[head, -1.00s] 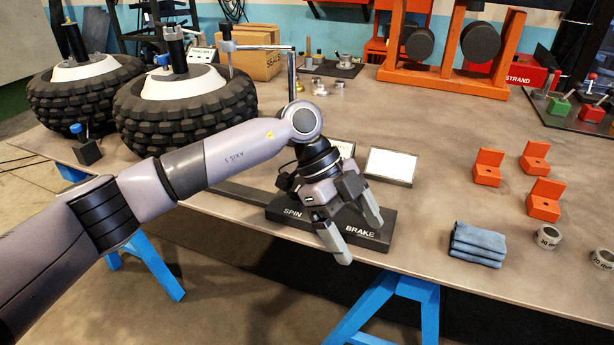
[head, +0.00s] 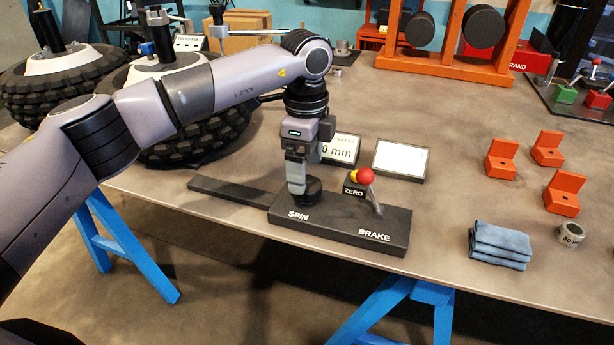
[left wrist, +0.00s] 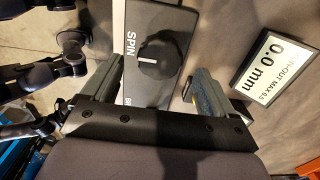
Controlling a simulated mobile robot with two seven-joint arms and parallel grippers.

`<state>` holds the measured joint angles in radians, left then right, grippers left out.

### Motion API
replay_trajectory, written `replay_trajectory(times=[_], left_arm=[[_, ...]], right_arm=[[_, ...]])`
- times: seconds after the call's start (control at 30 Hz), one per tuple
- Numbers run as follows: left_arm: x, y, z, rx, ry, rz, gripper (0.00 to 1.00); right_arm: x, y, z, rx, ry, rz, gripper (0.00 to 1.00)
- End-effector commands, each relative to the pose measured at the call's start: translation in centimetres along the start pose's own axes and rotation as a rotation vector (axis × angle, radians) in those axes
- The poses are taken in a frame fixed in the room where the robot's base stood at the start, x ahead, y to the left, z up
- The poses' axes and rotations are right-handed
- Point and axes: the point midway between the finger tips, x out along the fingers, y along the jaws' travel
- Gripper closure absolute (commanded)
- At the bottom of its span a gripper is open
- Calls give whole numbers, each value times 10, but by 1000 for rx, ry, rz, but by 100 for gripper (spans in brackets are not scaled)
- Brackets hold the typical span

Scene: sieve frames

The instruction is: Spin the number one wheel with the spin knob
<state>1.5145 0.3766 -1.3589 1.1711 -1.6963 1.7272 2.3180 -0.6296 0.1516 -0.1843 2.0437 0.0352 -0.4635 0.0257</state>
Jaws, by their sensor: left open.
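The round black spin knob (head: 312,188) stands on a black panel (head: 340,228) lettered SPIN and BRAKE. My left gripper (head: 299,184) points down at the knob, partly covering it. In the left wrist view the knob (left wrist: 156,52), with a white mark on top, lies between and slightly beyond the open fingers (left wrist: 155,68). I see gaps beside it and no grip. Two knobbly black tyres with white hubs stand at the left; the nearer (head: 190,135) is partly behind my arm, the farther (head: 28,95) at the edge. I cannot tell which is number one. My right gripper is out of view.
A red-balled brake lever (head: 367,177) and a ZERO button stand close right of the knob. A display (left wrist: 275,70) reads 0.0 mm; a blank panel (head: 399,159) is beside it. A blue cloth (head: 499,245) and orange blocks (head: 566,192) lie right. The table between is clear.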

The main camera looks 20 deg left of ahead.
Motion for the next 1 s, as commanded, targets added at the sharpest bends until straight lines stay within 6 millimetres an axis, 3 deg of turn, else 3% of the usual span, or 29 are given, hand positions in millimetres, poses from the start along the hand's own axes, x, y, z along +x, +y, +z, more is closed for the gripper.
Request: replay_trajectory(times=[0.2, 0.53, 0.57, 0.7, 0.73, 1.0], left_arm=[[27, 0, 0, 1, 1, 1, 12], [32, 0, -1, 2, 2, -1, 12], [32, 0, -1, 2, 2, 0, 16], [32, 0, -1, 2, 2, 0, 61], [32, 0, -1, 2, 2, 0, 69], [32, 0, -1, 19, 2, 0, 68]], right_arm=[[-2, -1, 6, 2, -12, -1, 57], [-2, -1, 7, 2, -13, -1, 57], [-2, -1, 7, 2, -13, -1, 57], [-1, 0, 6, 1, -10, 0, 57], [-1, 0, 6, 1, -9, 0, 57], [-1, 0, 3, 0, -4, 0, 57]])
